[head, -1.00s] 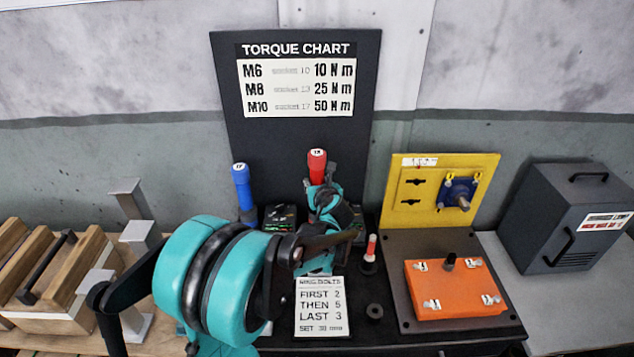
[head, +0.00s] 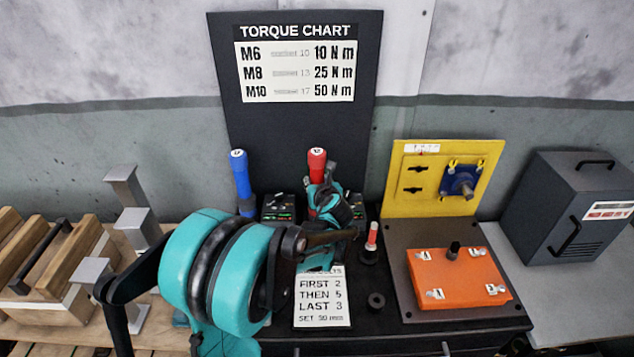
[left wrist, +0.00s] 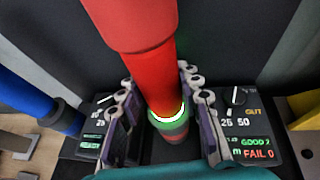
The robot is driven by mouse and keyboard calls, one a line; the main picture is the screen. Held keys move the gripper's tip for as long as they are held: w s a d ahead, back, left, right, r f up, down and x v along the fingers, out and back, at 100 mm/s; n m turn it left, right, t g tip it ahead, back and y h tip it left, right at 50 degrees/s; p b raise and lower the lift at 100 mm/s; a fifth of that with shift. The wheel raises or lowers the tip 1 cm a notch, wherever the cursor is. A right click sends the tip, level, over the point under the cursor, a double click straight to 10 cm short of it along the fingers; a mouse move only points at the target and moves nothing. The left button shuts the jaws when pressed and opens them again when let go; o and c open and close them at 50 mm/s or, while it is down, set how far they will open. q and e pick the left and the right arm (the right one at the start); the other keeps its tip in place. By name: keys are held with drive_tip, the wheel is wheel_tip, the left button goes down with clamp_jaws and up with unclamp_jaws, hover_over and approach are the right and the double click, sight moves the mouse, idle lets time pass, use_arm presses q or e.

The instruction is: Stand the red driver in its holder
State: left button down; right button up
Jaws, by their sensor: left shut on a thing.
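The red driver (head: 317,160) is upright in front of the dark chart board, right of the blue driver. My left gripper (head: 322,208) is shut on it below its top. In the left wrist view the red driver (left wrist: 162,80) runs down between the finger pads, with a white and green ring near its low end. The driver's foot and the holder beneath it are mostly hidden by my gripper, so I cannot tell if it is seated. My right gripper is not in view.
The blue driver (head: 242,182) stands close on the left. Dark display boxes (left wrist: 245,125) flank my fingers. A small red-and-white piece (head: 371,238) and a black ring (head: 376,301) are to the right, before the orange block (head: 455,278) and yellow panel (head: 430,200).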

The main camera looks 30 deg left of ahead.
use_arm(q)
drive_tip(key=shift+f, duration=0.1)
drive_tip(key=c, duration=1)
unclamp_jaws()
drive_tip(key=shift+o, duration=0.2)
drive_tip(key=v, duration=1.2)
drive_tip(key=s+d+f+n+g+h, duration=0.1)
drive_tip(key=s+d+f+n+h, duration=0.1)
drive_tip(key=s+n, duration=0.4)
drive_tip(key=s+d+f+n+g+h, duration=0.1)
drive_tip(key=s+d+f+n+h, duration=0.2)
drive_tip(key=s+d+n, duration=0.4)
drive_tip(key=s+d+f+n+g+h, duration=0.1)
drive_tip(key=s+d+n, duration=0.4)
drive_tip(key=n, duration=0.9)
drive_tip(key=s+f+h, duration=0.1)
drive_tip(key=s+h, duration=0.1)
drive_tip(key=shift+s+f+n+h, duration=0.2)
drive_tip(key=shift+f+n+h, duration=0.1)
drive_tip(key=shift+n+h, duration=0.1)
